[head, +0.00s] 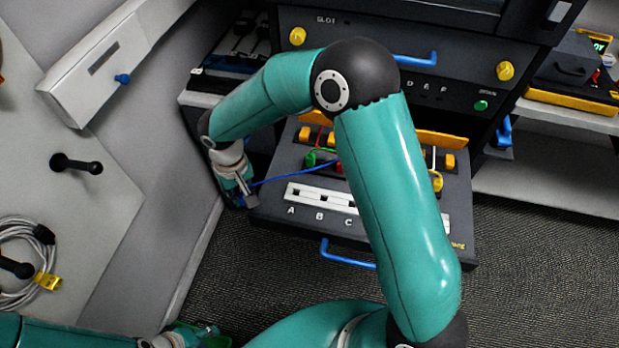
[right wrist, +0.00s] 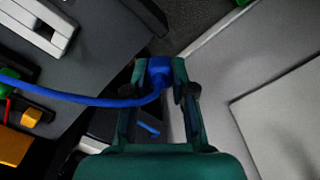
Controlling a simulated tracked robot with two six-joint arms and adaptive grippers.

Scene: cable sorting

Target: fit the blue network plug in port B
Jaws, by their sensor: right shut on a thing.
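My right gripper (head: 240,186) is at the left edge of the pulled-out drawer, beyond the end of the white port strip. In the right wrist view my right gripper (right wrist: 160,85) is shut on the blue network plug (right wrist: 158,68), whose blue cable (right wrist: 90,98) runs left. In the head view the blue plug (head: 249,201) shows at the fingertips. Port B (head: 322,198) is in the white strip above its letter, right of the plug and apart from it. My left gripper (head: 190,337) is at the bottom edge, partly cut off; its jaw opening is unclear.
The drawer (head: 280,217) has a blue handle (head: 348,255) in front and coloured plugs behind the strip. My right arm hides the strip's right part. A grey wall panel (head: 150,195) stands close left of the right gripper. A coiled cable (head: 25,262) hangs at far left.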

